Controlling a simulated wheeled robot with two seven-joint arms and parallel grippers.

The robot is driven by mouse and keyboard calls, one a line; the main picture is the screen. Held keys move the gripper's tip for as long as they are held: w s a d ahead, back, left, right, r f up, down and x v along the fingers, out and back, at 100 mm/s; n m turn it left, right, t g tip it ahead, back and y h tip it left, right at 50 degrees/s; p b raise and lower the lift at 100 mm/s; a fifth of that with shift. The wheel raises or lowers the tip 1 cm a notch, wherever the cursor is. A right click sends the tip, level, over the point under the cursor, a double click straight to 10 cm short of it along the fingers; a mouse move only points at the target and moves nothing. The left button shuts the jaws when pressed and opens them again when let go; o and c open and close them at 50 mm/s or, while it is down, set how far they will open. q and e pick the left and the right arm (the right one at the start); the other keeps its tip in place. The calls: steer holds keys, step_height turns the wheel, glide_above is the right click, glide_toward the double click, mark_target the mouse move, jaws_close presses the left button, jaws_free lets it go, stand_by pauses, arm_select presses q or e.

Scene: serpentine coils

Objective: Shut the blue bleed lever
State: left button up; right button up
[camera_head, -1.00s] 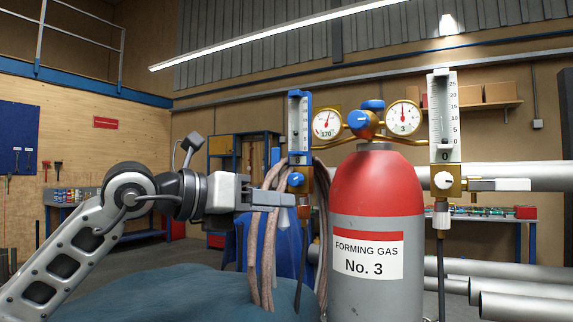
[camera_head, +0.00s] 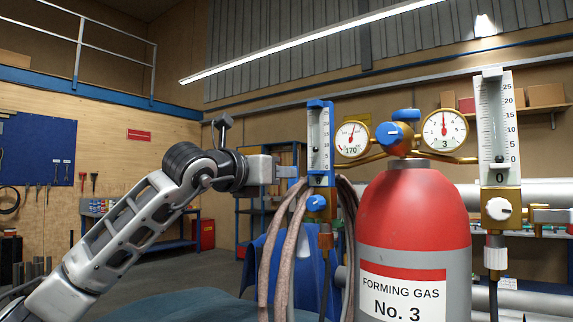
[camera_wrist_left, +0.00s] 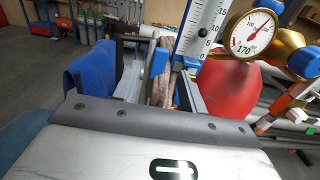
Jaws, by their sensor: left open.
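A blue-framed flow gauge (camera_head: 319,140) stands left of the gas cylinder, with a round blue knob (camera_head: 316,203) below it. A short upright blue piece (camera_head: 292,183), apparently the blue bleed lever, shows just left of the gauge, partly hidden by my gripper and hoses. In the left wrist view the blue piece (camera_wrist_left: 159,62) appears between my spread fingers, with hoses close behind or beside it; contact cannot be told. My left gripper (camera_head: 284,170) is open at the gauge's left side, level with its lower part. My right gripper is not in view.
Brown hoses (camera_head: 290,245) hang below my left gripper. The red and grey cylinder (camera_head: 413,215) with two round dials stands right of the gauge. Blue cloth (camera_wrist_left: 90,72) hangs at left.

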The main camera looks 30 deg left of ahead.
mark_target(295, 189)
arm_select(q)
steer(key=shift+w+d+p, duration=0.15)
steer(key=shift+w+p, duration=0.15)
steer(key=shift+w, duration=0.75)
steer(key=shift+w+d+p, duration=0.15)
steer(key=shift+w+p, duration=0.1)
steer(key=shift+w, duration=0.8)
jaws_close()
